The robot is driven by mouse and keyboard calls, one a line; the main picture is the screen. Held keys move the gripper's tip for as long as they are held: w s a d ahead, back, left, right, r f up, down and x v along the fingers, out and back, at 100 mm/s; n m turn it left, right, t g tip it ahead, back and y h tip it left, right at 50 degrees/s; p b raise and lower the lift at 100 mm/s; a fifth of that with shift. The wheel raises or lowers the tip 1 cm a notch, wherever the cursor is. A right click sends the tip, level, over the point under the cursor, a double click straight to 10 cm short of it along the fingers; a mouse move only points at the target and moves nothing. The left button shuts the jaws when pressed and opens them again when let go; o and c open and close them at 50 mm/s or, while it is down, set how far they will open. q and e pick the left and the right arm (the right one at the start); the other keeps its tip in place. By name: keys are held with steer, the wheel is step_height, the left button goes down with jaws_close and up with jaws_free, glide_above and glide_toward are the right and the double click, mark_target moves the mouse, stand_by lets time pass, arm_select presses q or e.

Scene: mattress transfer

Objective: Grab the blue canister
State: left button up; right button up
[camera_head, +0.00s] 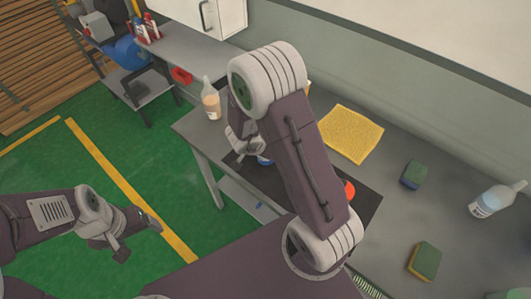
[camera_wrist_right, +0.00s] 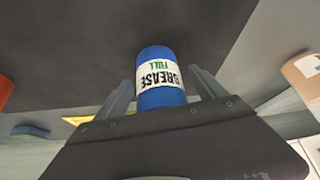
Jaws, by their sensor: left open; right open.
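The blue canister (camera_wrist_right: 160,100) has a white label reading GREASE FULL and shows between the two fingers of my right gripper (camera_wrist_right: 161,76) in the right wrist view. The fingers are open, one on each side, with a gap showing at the right. In the head view only a small blue piece of what looks like the canister (camera_head: 264,161) shows beside my right gripper; my right arm hides the rest. My left gripper (camera_head: 139,238) is open and empty above the green floor, left of the workbench.
On the grey workbench (camera_head: 390,262) are a dark mat (camera_head: 368,203), a yellow cloth (camera_head: 350,133), two sponges (camera_head: 414,174) (camera_head: 424,262), a spray bottle (camera_head: 497,199) at right and a bottle (camera_head: 211,100) at the far left end. A red-orange item (camera_head: 349,190) is partly behind my right arm.

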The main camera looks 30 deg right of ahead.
steer(key=shift+d, duration=0.2)
steer(key=c, duration=0.5)
steer(key=shift+r, duration=0.1)
jaws_close()
